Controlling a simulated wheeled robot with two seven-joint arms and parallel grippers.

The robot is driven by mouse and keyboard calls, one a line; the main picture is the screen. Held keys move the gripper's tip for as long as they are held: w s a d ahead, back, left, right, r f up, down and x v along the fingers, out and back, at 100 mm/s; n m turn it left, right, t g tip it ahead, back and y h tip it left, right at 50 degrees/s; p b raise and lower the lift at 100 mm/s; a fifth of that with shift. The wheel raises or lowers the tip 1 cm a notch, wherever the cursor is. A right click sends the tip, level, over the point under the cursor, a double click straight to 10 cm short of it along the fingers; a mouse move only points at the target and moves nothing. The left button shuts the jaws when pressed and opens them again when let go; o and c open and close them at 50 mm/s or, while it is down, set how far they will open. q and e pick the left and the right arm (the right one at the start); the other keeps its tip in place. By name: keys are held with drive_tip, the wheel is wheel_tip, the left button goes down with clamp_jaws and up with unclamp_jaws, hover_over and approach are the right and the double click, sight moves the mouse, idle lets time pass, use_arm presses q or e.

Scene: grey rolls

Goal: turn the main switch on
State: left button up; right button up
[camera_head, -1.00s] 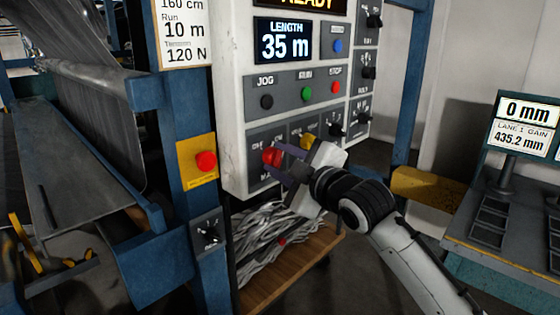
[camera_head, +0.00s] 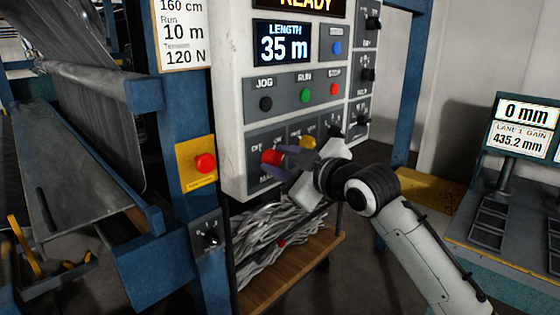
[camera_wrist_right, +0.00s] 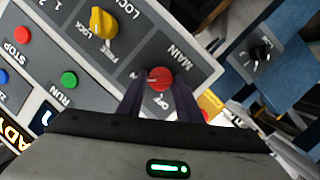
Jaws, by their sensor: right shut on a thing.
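The main switch is a red rotary knob (camera_head: 270,157) at the lower left of the white control panel (camera_head: 229,100). In the right wrist view the knob (camera_wrist_right: 161,80) sits between my two dark fingers, beside the word MAIN. A pale mark on the knob points left in that view, toward a small label partly hidden by a finger. A second small label shows just below the knob. My right gripper (camera_head: 275,160) is shut on the knob, its body to the right of it. My left gripper is not in view.
A yellow knob (camera_head: 308,143) sits close to the right of the main switch. Jog, run and stop buttons (camera_head: 305,95) are above. A red button on a yellow plate (camera_head: 205,163) is on the blue post at left. A cart with grey strands (camera_head: 270,245) stands below.

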drive_tip(key=shift+s+a+f, duration=0.1)
drive_tip(key=shift+f, duration=0.25)
drive_tip(key=o, duration=1)
drive_tip(key=shift+r, duration=0.15)
drive_tip(key=shift+r, duration=0.1)
drive_tip(key=b+v, duration=0.1)
drive_tip(key=v, duration=0.9)
drive_tip(key=shift+b, duration=0.35)
